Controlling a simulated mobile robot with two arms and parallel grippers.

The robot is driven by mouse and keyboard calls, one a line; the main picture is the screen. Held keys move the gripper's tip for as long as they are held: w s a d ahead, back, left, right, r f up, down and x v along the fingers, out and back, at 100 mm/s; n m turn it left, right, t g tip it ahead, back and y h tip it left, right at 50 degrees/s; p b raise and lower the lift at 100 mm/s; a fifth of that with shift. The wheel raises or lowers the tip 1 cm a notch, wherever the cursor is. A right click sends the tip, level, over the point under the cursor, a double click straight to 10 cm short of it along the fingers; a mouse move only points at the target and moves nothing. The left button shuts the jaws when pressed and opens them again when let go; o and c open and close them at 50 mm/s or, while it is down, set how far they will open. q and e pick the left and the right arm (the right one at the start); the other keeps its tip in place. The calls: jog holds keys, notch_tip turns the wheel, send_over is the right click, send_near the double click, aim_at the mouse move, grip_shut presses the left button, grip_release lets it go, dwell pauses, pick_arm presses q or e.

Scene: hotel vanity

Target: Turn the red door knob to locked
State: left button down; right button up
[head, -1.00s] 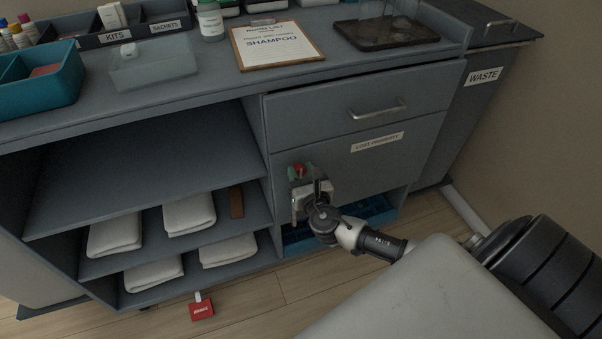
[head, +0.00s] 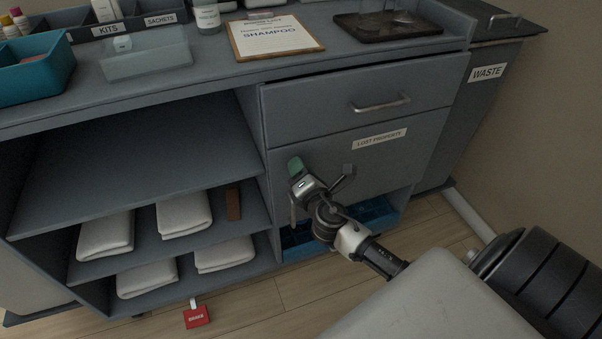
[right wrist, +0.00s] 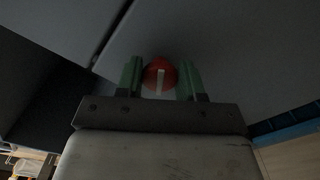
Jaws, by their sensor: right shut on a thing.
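The red door knob (right wrist: 160,77) is round, with a white line that runs nearly upright in the right wrist view. It sits on the grey lost property door (head: 385,160). The green fingers of my right gripper (right wrist: 161,62) stand on either side of the knob, shut on it. In the head view, my right gripper (head: 296,168) is tilted at the upper left of the door, and its body and fingers hide the knob. My left gripper is not in view.
A drawer with a bar handle (head: 381,104) is above the door. Open shelves with folded white towels (head: 184,214) are at the left. A blue bin (head: 375,212) sits below the door.

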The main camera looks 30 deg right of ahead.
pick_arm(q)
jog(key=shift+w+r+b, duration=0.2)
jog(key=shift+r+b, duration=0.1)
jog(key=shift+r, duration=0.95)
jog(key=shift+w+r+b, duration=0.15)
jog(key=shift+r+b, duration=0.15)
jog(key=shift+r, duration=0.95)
pick_arm(e)
jog(key=shift+d+f+m, duration=0.1)
jog(key=shift+m, duration=3.4)
jog(key=o, duration=0.9)
jog(key=shift+s, duration=0.1)
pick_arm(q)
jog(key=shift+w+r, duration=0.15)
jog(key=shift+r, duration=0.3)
pick_arm(e)
jog(key=v, duration=1)
jog(key=shift+s, duration=0.3)
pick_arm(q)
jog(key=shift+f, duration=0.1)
